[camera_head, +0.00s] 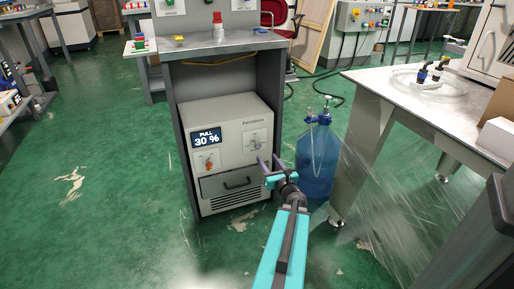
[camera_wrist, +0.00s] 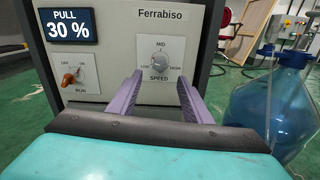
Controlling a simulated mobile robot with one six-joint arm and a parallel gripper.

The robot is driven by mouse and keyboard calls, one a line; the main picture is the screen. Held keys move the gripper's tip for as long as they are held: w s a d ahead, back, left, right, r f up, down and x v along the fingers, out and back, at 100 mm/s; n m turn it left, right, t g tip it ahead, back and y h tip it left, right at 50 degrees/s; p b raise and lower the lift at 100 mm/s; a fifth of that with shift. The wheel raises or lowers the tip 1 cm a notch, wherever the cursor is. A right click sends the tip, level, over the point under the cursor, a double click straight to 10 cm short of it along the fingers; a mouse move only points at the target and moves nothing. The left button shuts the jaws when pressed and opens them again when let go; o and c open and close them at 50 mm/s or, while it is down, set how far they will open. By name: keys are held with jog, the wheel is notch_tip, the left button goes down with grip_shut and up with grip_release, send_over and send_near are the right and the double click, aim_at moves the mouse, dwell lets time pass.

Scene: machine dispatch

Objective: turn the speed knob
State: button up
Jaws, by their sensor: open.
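The speed knob (camera_wrist: 160,63) is a small grey dial on the pale front panel of the machine (camera_head: 230,117), with LOW, MID and HIGH marks around it. In the head view the dial (camera_head: 255,143) sits at the panel's right side. My gripper (camera_wrist: 163,82) is open, with two purple fingers pointing at the panel. In the wrist view the knob shows between the fingers, and I see no contact. In the head view the gripper (camera_head: 270,163) is just below and right of the knob. The display (camera_head: 208,138) reads PULL 30 %.
An orange RUN switch (camera_wrist: 71,78) is left of the knob. A drawer with a dark handle (camera_head: 237,183) is below. A blue bottle (camera_head: 317,160) stands right of the machine, close to my arm. A metal table (camera_head: 400,88) is at right. Green floor is free at left.

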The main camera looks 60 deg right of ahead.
aim_at(258, 147)
jog(key=shift+b+x, duration=1.25)
jog(key=shift+x, duration=4.75)
